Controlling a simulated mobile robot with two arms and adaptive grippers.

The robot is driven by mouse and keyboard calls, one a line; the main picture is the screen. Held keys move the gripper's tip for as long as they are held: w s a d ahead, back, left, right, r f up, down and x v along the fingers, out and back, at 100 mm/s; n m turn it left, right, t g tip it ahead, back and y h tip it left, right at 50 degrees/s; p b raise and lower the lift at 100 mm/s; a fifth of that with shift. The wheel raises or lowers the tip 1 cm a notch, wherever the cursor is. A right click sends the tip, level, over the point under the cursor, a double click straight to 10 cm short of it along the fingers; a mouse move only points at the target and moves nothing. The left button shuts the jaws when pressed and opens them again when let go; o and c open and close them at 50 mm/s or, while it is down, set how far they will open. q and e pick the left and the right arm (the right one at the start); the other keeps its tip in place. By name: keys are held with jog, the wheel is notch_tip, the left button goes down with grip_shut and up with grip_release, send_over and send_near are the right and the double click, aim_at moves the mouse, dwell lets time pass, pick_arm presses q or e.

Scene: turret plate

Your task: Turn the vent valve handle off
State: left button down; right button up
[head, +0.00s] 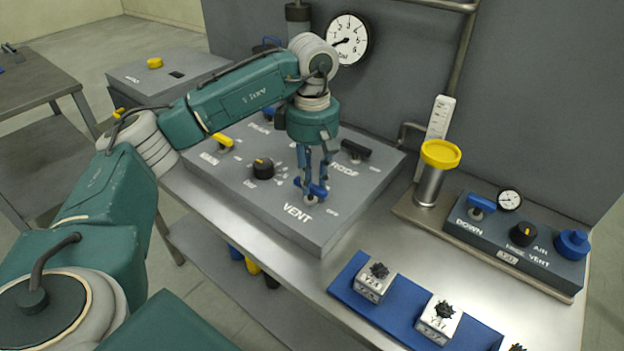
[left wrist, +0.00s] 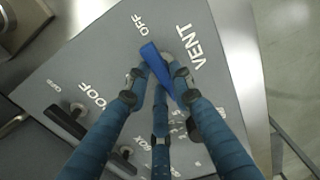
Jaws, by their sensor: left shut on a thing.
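The blue vent valve handle (head: 318,190) sits on the grey sloped panel (head: 318,238), just above the printed word VENT, with the word OFF to its right. My left gripper (head: 312,182) reaches down from above and is shut on the handle. In the left wrist view the handle (left wrist: 158,66) is a long blue bar between the fingers (left wrist: 158,78). It lies diagonally, with its upper end towards the OFF mark, and its lower part is partly hidden by the fingers. My right gripper is not in view.
A black roof handle (head: 356,149), a black knob (head: 263,167) and a yellow handle (head: 222,142) share the panel. To the right stand a yellow-topped cylinder (head: 430,185) and a smaller control box (head: 510,238). A blue tray (head: 395,318) with white blocks lies in front.

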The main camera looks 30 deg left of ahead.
aim_at(312, 183)
pick_arm(q)
jog(key=shift+w+r, duration=0.1)
jog(key=shift+r, duration=0.05)
dwell(0.4)
jog(key=c, duration=1.5)
grip_release()
notch_tip(312, 183, up, 12)
jog(key=shift+f, duration=0.1)
